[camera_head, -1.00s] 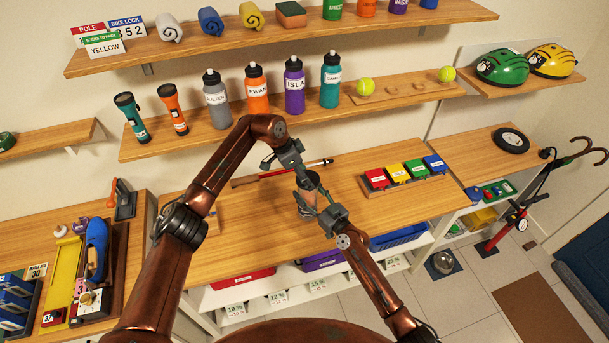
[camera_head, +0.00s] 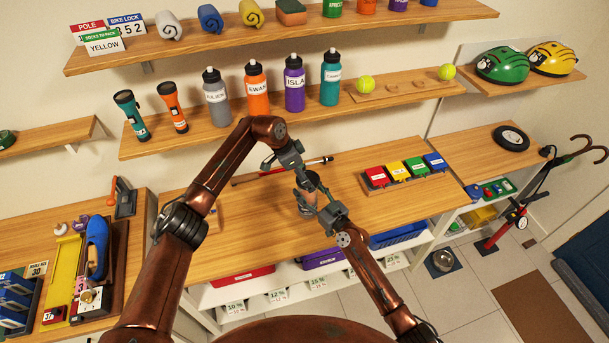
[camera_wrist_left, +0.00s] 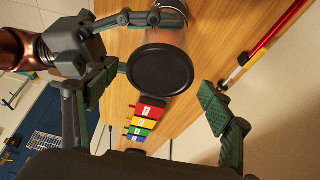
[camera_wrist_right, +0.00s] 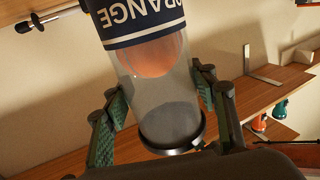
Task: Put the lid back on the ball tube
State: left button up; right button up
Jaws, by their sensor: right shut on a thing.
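The clear ball tube (camera_head: 306,203) stands on the wooden counter, and its top is partly hidden by my grippers in the head view. In the right wrist view the tube (camera_wrist_right: 150,92) has a dark blue ORANGE label and an orange ball inside. A black round lid (camera_wrist_left: 160,70) covers the tube's top end in the left wrist view. I cannot tell whether it is fully pressed down. My right gripper (camera_wrist_right: 160,112) is shut on the tube's sides. My left gripper (camera_head: 290,164) is open and empty above the lid, its fingers apart on either side.
A red and black pump or stick (camera_head: 285,172) lies behind the tube. A tray with several coloured boxes (camera_head: 404,172) sits to the right. A shelf of bottles (camera_head: 293,88) hangs above. The counter left of the tube is mostly clear.

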pick_arm(q)
jog(key=shift+o, duration=0.5)
jog(key=v, duration=1.2)
pick_arm(e)
jog(key=o, duration=1.8)
pick_arm(q)
jog(key=shift+f, duration=0.1)
pick_arm(e)
jog(key=shift+d, duration=0.1)
jog(key=shift+s+d+f, duration=0.1)
jog(key=shift+s+d, duration=0.1)
jog(key=shift+s, duration=0.1)
jog(key=v, duration=1.1)
jog(key=shift+d, duration=0.1)
